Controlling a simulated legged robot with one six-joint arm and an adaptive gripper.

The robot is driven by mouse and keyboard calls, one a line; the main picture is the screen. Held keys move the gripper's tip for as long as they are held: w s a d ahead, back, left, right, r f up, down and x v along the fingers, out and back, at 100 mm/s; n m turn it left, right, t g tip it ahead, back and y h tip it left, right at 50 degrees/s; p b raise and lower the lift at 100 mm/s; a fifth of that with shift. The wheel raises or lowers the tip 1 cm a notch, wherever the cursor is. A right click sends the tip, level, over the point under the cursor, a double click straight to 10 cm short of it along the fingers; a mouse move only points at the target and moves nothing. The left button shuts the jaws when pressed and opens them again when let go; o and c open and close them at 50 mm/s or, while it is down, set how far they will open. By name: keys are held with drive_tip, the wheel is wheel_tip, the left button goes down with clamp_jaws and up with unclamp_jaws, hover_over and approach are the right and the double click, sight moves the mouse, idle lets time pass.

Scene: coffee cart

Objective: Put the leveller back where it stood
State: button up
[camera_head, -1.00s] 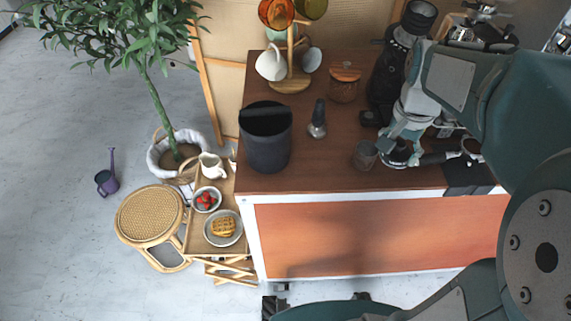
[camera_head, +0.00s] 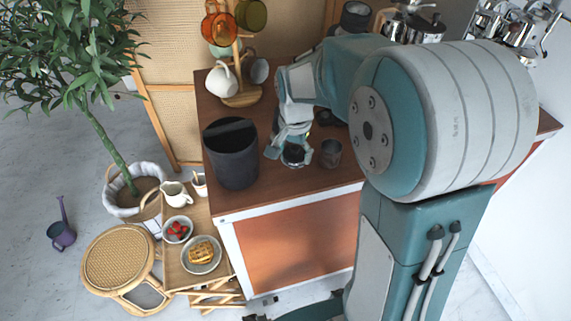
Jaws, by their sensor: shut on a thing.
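My gripper (camera_head: 289,145) is shut on the leveller (camera_head: 294,156), a small dark, round piece with a pale metal edge. It is at the fingertips, over the brown cart top (camera_head: 240,201), between the black bin and a small grey cup. I cannot tell whether the leveller touches the cart top. The gripper hides part of it and the surface behind it.
The black bin (camera_head: 232,158) stands close on the left and the grey cup (camera_head: 331,153) close on the right. A mug tree (camera_head: 243,98) with hanging mugs stands behind.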

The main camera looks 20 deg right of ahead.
sight(289, 172)
drive_tip(key=shift+w+a+f, duration=0.35)
drive_tip(key=shift+w+f, duration=0.1)
drive_tip(key=shift+f, duration=0.2)
drive_tip(key=shift+w+d+f, duration=0.25)
drive_tip(key=shift+w+f, duration=0.25)
drive_tip(key=shift+f, duration=0.3)
wheel_tip(289, 172, down, 3)
drive_tip(key=shift+r, duration=0.15)
drive_tip(key=shift+a+f, duration=0.15)
drive_tip(key=shift+f, duration=0.05)
drive_tip(key=shift+a, duration=0.3)
drive_tip(key=o, duration=1)
drive_tip(key=shift+d, duration=0.1)
drive_tip(key=shift+o, duration=0.2)
drive_tip(key=shift+d, duration=0.2)
